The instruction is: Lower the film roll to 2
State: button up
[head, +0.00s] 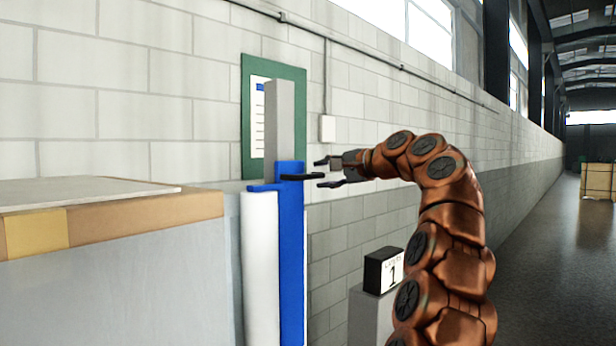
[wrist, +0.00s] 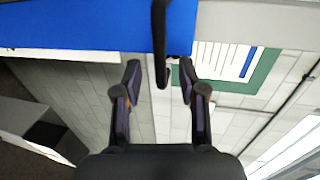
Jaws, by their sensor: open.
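The white film roll (head: 260,265) stands upright beside a blue carriage (head: 290,240) on a grey post (head: 285,115). A black handle (head: 300,177) sticks out to the right from the carriage. My gripper (head: 322,173) is open at the handle's free end. In the wrist view the black handle (wrist: 160,40) reaches between the open fingers of my gripper (wrist: 160,65), with gaps on both sides. A black sign (head: 384,270) on a grey stand reads 1; its smaller text is unclear. No 2 is visible.
A cardboard box (head: 120,225) with a pale sheet on top stands at the left. A green board (head: 252,160) hangs on the block wall behind the post. The aisle floor (head: 540,260) at the right is clear up to a distant crate (head: 598,181).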

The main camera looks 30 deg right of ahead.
aim_at(312, 176)
jog(key=p+x, duration=0.1)
jog(key=x, duration=0.4)
jog(key=shift+w+a, duration=0.1)
grip_shut()
dwell(0.6)
